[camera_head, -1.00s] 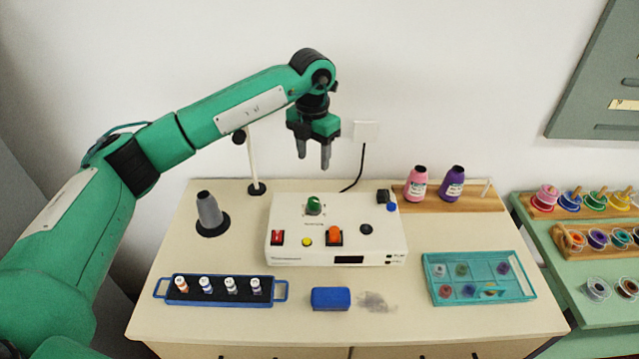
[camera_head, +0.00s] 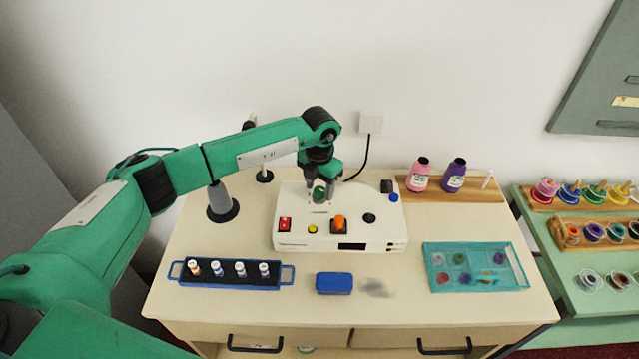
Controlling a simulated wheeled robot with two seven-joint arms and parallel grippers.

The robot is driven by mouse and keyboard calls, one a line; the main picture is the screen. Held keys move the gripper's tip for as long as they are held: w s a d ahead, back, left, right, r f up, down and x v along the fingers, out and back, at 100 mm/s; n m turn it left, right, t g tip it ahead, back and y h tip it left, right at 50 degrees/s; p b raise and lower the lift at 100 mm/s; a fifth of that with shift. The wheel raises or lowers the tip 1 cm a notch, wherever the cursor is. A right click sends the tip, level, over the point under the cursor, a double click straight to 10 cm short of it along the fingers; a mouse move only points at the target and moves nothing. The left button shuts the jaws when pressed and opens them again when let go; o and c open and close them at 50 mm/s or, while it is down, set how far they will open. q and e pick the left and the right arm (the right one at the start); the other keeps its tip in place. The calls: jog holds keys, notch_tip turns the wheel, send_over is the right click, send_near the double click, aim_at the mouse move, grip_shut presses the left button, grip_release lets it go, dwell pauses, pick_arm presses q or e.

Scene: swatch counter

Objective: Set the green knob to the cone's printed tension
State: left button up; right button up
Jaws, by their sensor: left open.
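The green knob (camera_head: 319,193) is on the top of the white machine (camera_head: 296,228), at its back left. My left gripper (camera_head: 321,196) points down over the green knob with its fingers on either side of it, open. I cannot tell whether the fingers touch the knob. A pink cone (camera_head: 419,176) and a purple cone (camera_head: 454,177) stand on a wooden rack at the back right. Both carry white labels, too small to read. A grey cone (camera_head: 218,200) stands on a black base at the left. My right gripper is not in view.
A blue tray (camera_head: 175,271) of small bottles, a blue block (camera_head: 334,283) and a teal box (camera_head: 428,283) lie in front. A cord runs behind.

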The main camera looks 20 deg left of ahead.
pick_arm(q)
jog(key=shift+c, duration=0.7)
jog(key=c, duration=0.8)
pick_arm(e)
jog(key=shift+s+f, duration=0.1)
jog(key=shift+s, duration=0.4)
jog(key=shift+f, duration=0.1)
